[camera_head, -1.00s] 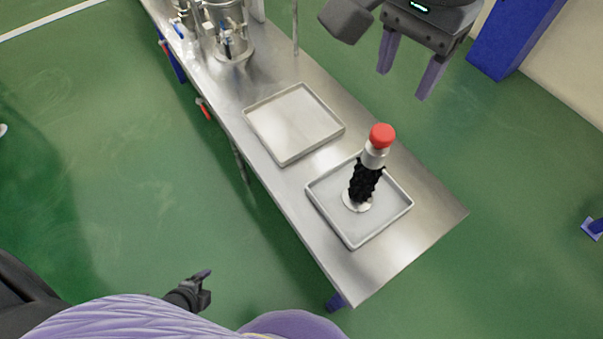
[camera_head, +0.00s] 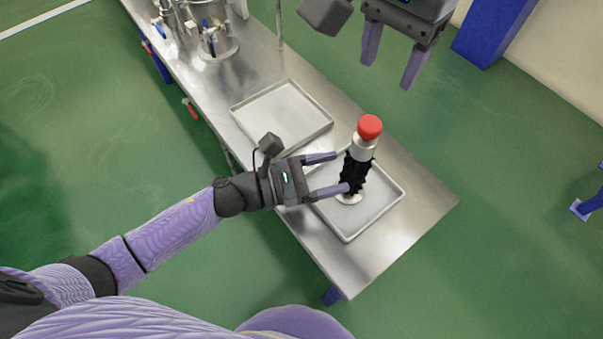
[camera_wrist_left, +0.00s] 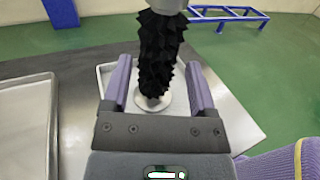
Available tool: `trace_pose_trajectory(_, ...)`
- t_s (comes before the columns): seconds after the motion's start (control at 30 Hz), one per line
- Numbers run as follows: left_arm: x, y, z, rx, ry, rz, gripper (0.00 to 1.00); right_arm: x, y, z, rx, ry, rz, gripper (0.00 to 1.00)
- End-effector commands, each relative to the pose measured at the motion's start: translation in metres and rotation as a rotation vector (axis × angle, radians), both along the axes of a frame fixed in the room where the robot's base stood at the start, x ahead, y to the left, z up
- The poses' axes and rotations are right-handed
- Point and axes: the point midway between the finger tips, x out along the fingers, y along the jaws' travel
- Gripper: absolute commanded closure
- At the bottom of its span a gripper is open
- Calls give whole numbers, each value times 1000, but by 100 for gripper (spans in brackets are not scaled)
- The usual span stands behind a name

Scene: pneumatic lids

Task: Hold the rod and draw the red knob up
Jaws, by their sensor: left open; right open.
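The red knob (camera_head: 369,127) tops an upright rod with a light grey collar (camera_head: 362,148) and a black, jagged-looking shaft (camera_head: 354,174). It stands on a round white foot in the near tray (camera_head: 393,205). My left gripper (camera_head: 342,173) is open, its purple fingers pointing at the black shaft from the left. In the left wrist view the black shaft (camera_wrist_left: 158,55) rises between the two open fingers, a gap showing on each side; the knob is out of that view.
An empty tray (camera_head: 283,115) lies beside the rod's tray on the long steel table (camera_head: 425,205). Metal vessels (camera_head: 212,35) and a thin upright post (camera_head: 278,30) stand further along. The table's right end is clear.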

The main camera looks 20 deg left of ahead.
Motion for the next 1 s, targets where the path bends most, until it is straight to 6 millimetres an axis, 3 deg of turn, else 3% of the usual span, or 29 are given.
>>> trace_pose_trajectory(0.23,23,-36,0,-2,1,2,26,0,0,0,0,0,0,41)
trace_pose_trajectory(0.57,26,-41,-1,0,4,2,28,0,0,0,0,0,0,41)
trace_pose_trajectory(0.9,26,-41,-1,0,4,3,100,0,0,0,0,0,0,41)
trace_pose_trajectory(1.0,26,-41,-1,0,4,3,100,0,0,0,0,0,0,41)
